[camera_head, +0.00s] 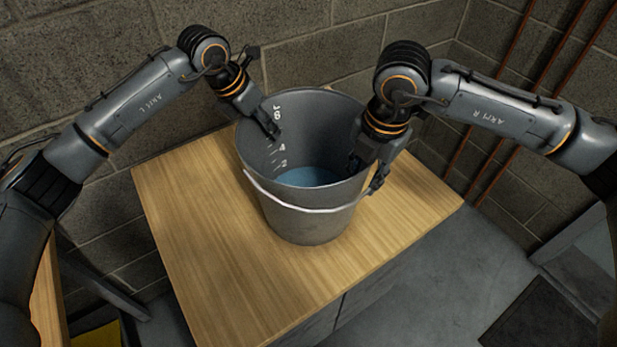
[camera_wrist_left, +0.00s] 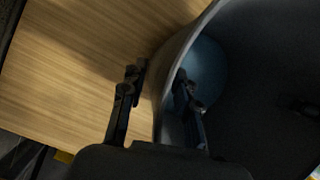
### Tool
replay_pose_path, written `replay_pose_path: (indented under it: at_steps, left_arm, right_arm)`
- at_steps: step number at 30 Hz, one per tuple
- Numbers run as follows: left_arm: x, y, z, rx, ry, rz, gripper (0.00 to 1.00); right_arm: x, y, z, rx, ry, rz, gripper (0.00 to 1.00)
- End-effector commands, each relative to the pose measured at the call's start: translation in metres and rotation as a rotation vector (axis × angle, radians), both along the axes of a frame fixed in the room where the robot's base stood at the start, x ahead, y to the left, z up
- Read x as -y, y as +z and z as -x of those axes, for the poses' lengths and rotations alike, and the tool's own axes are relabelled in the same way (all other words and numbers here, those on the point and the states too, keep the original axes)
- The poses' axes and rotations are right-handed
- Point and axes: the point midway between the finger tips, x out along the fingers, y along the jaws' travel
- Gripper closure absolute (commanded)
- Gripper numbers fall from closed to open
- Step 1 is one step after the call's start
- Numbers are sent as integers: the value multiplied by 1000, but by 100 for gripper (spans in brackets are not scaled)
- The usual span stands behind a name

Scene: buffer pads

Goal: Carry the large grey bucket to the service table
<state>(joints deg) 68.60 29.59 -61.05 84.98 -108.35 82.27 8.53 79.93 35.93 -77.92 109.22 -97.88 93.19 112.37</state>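The large grey bucket (camera_head: 310,215) stands upright on a wooden-topped cabinet (camera_head: 215,265). It has white level marks inside, blue at the bottom that looks like liquid, and a pale bail handle lying against its front. My left gripper (camera_head: 262,120) is at the bucket's left rim. In the left wrist view its fingers (camera_wrist_left: 160,85) straddle the bucket wall (camera_wrist_left: 172,60), one inside and one outside, with a gap at the outer finger. My right gripper (camera_head: 368,172) straddles the right rim; its finger contact with the wall is unclear.
A block wall (camera_head: 320,45) stands close behind the cabinet. Rust-coloured pipes (camera_head: 520,90) run up the wall at the right. A wooden edge (camera_head: 48,290) and something yellow (camera_head: 97,335) show at the lower left.

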Motion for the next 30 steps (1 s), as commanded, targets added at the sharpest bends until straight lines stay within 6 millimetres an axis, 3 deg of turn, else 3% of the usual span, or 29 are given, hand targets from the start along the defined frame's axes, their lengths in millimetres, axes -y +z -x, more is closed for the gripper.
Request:
replay_pose_path:
  at_steps: [8,12,13,30]
  left_arm:
    - [0,-1,0,0,0,0,69]
    - [0,-1,0,0,0,0,98]
    - [0,-1,0,0,0,0,100]
    - [0,4,-1,4,1,3,100]
  right_arm:
    - [0,-1,0,0,0,0,69]
    - [0,-1,0,0,0,0,98]
    - [0,-1,0,0,0,0,100]
    - [0,2,-1,3,0,-1,100]
